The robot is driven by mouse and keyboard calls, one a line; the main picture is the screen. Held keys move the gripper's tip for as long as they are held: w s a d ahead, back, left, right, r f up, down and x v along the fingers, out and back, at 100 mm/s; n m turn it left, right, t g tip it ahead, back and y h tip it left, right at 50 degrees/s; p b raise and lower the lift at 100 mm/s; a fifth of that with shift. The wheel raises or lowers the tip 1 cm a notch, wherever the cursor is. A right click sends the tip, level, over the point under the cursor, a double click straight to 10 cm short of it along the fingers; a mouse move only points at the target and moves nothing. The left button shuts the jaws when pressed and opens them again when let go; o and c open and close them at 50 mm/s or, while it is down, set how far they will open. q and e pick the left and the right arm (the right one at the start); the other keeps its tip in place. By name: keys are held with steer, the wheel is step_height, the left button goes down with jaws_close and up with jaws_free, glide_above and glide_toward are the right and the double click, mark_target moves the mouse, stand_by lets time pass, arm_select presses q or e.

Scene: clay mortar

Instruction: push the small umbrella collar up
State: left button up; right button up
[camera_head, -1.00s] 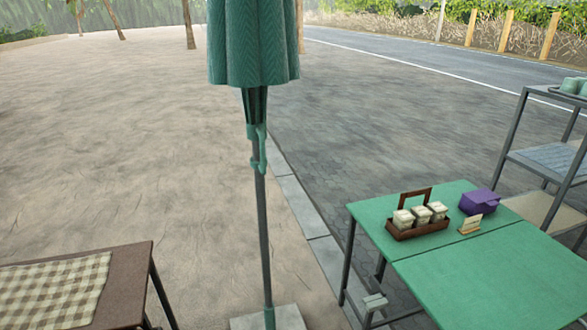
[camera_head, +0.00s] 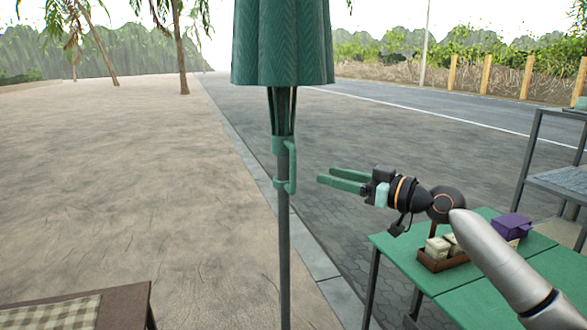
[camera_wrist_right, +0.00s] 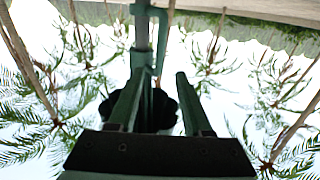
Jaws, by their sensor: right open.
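The closed green umbrella (camera_head: 283,45) hangs on a grey upright pole (camera_head: 284,250). Its small green collar (camera_head: 279,146) is around the pole just below the folded canopy, with a handle loop on its right side. My right gripper (camera_head: 326,174) is open and empty, pointing left, a short way right of the collar and apart from it in the head view. In the right wrist view, which looks upside down, the collar's handle (camera_wrist_right: 162,38) shows beyond the open fingers, near the left one; contact cannot be told. My left gripper is not in view.
A green table (camera_head: 480,222) at right, under my right arm, holds a brown caddy (camera_head: 440,264) of jars and a purple box (camera_head: 512,226). A grey shelf (camera_head: 537,140) stands at far right. A brown table (camera_head: 125,300) with a checked cloth is at lower left. Ground left of the pole is clear.

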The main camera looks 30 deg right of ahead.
steer(key=p, duration=0.3)
glide_above(293, 188)
steer(key=s+d, duration=0.1)
steer(key=shift+w+a, duration=0.2)
steer(key=shift+w, duration=0.35)
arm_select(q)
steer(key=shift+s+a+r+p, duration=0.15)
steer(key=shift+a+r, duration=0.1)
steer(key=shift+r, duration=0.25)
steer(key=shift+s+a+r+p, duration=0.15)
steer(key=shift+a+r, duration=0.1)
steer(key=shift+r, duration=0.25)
arm_select(e)
steer(key=shift+w+a, duration=0.1)
steer(key=shift+w, duration=0.15)
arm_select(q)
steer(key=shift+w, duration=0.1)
arm_select(e)
steer(key=c, duration=0.8)
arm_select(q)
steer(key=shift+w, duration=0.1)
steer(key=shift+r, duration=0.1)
